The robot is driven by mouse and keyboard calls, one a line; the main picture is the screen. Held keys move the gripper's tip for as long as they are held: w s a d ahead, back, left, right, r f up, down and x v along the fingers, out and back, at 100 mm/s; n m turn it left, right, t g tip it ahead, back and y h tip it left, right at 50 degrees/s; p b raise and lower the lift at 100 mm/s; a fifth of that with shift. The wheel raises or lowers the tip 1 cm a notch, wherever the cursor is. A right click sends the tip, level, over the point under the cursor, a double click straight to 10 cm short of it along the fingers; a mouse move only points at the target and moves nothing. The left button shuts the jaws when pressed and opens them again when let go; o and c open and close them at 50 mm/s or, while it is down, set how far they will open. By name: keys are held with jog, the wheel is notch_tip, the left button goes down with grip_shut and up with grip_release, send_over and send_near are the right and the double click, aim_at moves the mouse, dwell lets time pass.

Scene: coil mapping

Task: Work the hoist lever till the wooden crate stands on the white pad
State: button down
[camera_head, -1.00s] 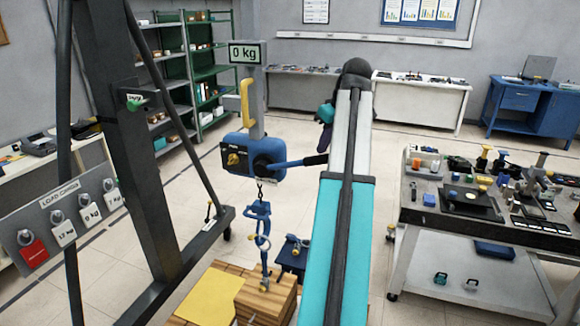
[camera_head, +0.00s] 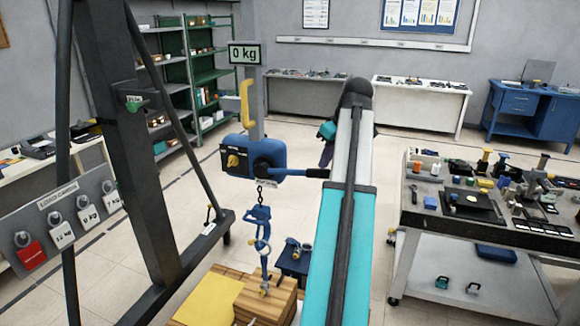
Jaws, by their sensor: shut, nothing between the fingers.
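The blue hoist (camera_head: 252,157) hangs on a grey post. Its lever (camera_head: 298,173) points right, about level, its tip reaching the edge of my arm. A chain and blue hook (camera_head: 258,215) hang below it, over rings and a blue link leading down to the top of the wooden crate (camera_head: 262,300). The crate sits low beside a yellow pad (camera_head: 208,301) on wooden boards. A pale strip that may be the white pad (camera_head: 297,314) shows right of the crate, mostly behind my arm.
A display (camera_head: 245,54) above the hoist reads 0 kg. A cluttered workbench (camera_head: 480,200) is at right. Clear floor lies behind the hoist.

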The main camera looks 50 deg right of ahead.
aim_at(328, 172)
jog(key=shift+s+d+f+b, duration=0.15)
jog(key=shift+f+b, duration=0.1)
jog(key=shift+f, duration=0.45)
jog(key=shift+s+a+f+b, duration=0.1)
jog(key=shift+f+b, duration=0.1)
jog(key=shift+f, duration=0.55)
jog(key=shift+s+d+f+b, duration=0.15)
jog(key=shift+f+b, duration=0.1)
jog(key=shift+f, duration=0.55)
jog(key=shift+f+b, duration=0.85)
jog(key=shift+f, duration=1.4)
jog(key=shift+a+f, duration=0.1)
jog(key=shift+r+p, duration=2.05)
jog(key=shift+r, duration=1.3)
